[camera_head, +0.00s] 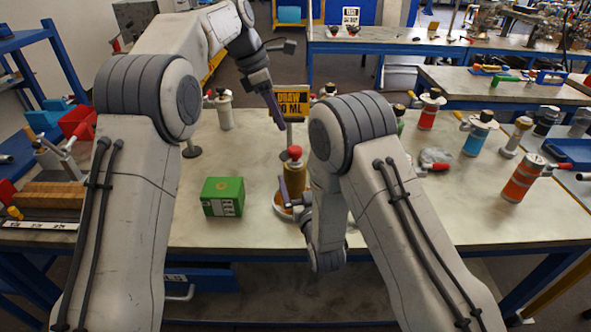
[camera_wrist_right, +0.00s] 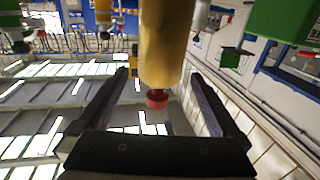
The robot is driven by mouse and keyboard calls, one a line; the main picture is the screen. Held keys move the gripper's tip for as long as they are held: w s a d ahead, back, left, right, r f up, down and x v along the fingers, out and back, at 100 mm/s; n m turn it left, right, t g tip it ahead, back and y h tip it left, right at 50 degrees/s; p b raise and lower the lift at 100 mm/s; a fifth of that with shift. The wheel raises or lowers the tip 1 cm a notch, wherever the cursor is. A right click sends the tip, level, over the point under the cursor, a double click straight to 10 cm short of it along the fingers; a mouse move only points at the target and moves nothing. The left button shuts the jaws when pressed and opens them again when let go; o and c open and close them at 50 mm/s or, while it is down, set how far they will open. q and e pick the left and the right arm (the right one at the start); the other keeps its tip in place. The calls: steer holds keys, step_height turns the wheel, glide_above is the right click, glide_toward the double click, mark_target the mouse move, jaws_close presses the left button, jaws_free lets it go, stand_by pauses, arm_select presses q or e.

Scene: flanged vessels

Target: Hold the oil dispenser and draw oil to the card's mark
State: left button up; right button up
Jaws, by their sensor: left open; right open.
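The oil dispenser, an amber-gold cylinder with a red top (camera_head: 294,178), stands upright near the table's middle, on or just behind a pale round dish (camera_head: 281,207). The yellow card (camera_head: 291,103) on a stand behind it reads "DRAW" and an amount in ML, partly unclear. My right gripper (camera_head: 293,195) is open beside the dispenser, its wrist partly hidden by my arm. In the right wrist view, which looks inverted, the gold cylinder (camera_wrist_right: 161,45) lies between the two spread fingers (camera_wrist_right: 163,88); contact cannot be told. My left gripper (camera_head: 281,82) is open and empty, raised near the card.
A green box (camera_head: 222,196) sits left of the dispenser. An orange canister (camera_head: 523,178), a blue one (camera_head: 478,133) and a red one (camera_head: 429,109) stand at the right. A white vessel (camera_head: 224,109) stands at the back left. The front middle is clear.

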mark_target(293, 163)
steer(key=x, duration=0.8)
steer(key=shift+s, duration=0.1)
jaws_close()
stand_by(0.8)
